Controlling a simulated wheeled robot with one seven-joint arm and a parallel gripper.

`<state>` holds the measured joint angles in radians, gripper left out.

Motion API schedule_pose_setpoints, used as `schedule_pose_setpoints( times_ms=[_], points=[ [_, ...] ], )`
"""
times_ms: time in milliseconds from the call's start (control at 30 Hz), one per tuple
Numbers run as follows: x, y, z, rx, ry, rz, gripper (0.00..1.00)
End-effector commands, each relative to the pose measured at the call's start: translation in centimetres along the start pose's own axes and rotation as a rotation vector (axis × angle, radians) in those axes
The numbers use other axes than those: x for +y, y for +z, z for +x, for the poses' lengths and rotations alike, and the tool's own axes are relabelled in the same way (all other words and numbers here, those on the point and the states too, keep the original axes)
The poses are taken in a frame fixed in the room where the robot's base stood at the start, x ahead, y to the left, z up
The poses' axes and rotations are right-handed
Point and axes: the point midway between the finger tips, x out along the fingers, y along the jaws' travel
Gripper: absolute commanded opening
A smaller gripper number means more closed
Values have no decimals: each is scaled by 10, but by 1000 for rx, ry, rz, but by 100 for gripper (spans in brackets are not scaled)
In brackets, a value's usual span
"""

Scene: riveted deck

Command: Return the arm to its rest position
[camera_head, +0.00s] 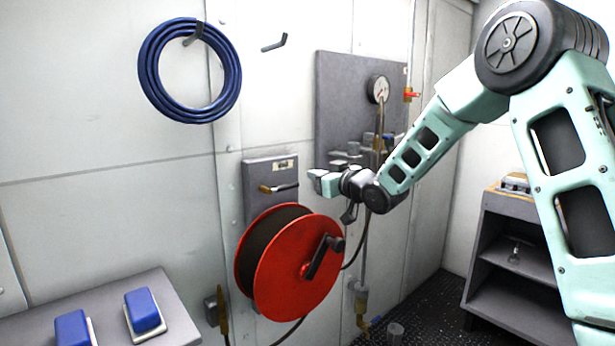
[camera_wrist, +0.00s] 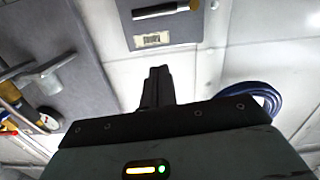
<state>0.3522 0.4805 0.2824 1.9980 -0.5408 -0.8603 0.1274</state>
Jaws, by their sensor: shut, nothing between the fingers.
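My gripper (camera_head: 322,182) is in front of the wall, above and a little right of the red hose reel, at the end of my outstretched mint-green arm. In the wrist view my gripper (camera_wrist: 158,75) shows its dark fingers together, with nothing between them. The fingers point toward the wall near a grey plate with a handle (camera_wrist: 165,22). The same plate (camera_head: 262,172) is left of the gripper in the head view. The gripper appears apart from the wall fittings.
The red hose reel (camera_head: 285,275) stands out from the wall below the gripper. A gauge panel (camera_head: 340,90) is behind the arm. A blue hose coil (camera_head: 150,75) hangs at upper left. A grey shelf unit (camera_head: 510,215) stands at right. A bench with blue-topped blocks (camera_head: 145,310) is at lower left.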

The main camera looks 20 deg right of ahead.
Motion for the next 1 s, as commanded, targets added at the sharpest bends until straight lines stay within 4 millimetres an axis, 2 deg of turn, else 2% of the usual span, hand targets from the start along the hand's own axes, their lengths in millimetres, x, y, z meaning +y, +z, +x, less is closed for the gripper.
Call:
schedule_pose_setpoints(
  times_ms=[567,667,767,867,900,967,1000],
  points=[
    [0,0,-5,-1,0,0,0],
    [-10,-2,-5,-22,-7,1,0],
    [-43,-2,-8,-111,-27,7,0],
    [-98,2,-25,-277,-61,13,0],
    [-124,5,-38,-359,-81,13,0],
    [-161,12,-62,-486,-110,8,0],
    [-182,17,-81,-568,-129,2,0]
  ],
)
